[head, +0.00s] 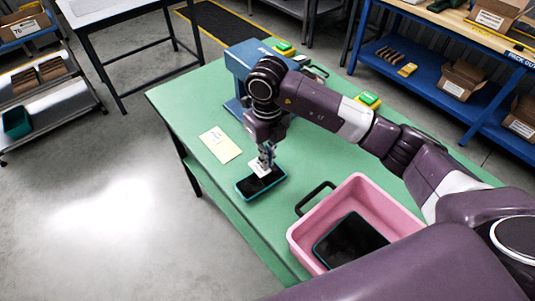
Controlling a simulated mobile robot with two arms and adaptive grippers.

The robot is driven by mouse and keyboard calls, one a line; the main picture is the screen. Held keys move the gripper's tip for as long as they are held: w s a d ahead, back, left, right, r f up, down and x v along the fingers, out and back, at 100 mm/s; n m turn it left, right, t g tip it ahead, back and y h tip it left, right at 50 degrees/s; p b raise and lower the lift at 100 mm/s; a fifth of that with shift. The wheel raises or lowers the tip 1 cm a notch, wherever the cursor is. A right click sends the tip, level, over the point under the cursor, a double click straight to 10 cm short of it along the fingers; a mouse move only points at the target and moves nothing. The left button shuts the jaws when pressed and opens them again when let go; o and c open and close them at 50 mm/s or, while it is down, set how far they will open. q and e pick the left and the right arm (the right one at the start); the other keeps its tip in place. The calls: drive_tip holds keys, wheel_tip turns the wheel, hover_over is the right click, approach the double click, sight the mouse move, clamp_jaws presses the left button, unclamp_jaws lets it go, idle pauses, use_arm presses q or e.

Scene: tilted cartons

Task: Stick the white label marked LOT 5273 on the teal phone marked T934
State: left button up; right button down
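A teal phone (249,188) with a dark screen lies flat on the green table. My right gripper (266,158) points down right above the phone's far end. Its fingers look closed on a small white label (259,169), which is over the upper part of the phone. I cannot tell whether the label touches the screen. The print on the label and any mark on the phone are too small to read. My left gripper is not in view.
A pale yellow sheet (220,145) lies left of the phone. A pink bin (302,243) holding a dark, teal-edged device (349,240) stands at the right front. A blue machine (238,62) stands behind my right arm. The green table (185,105) is bare at the left.

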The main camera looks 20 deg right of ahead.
sight(268, 178)
drive_tip(key=shift+f, duration=0.55)
drive_tip(key=shift+f+b, duration=0.35)
drive_tip(key=shift+b, duration=0.1)
wheel_tip(268, 178, down, 3)
drive_tip(key=shift+s+f+b, duration=0.1)
drive_tip(key=shift+b, duration=0.9)
drive_tip(key=shift+f, duration=0.3)
use_arm(q)
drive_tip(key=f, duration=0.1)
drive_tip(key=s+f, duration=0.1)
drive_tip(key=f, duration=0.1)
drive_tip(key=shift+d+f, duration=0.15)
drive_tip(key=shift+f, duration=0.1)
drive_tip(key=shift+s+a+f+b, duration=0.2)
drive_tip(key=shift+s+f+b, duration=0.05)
drive_tip(key=shift+b, duration=0.1)
use_arm(e)
drive_tip(key=shift+f, duration=0.3)
drive_tip(key=c, duration=2.1)
unclamp_jaws()
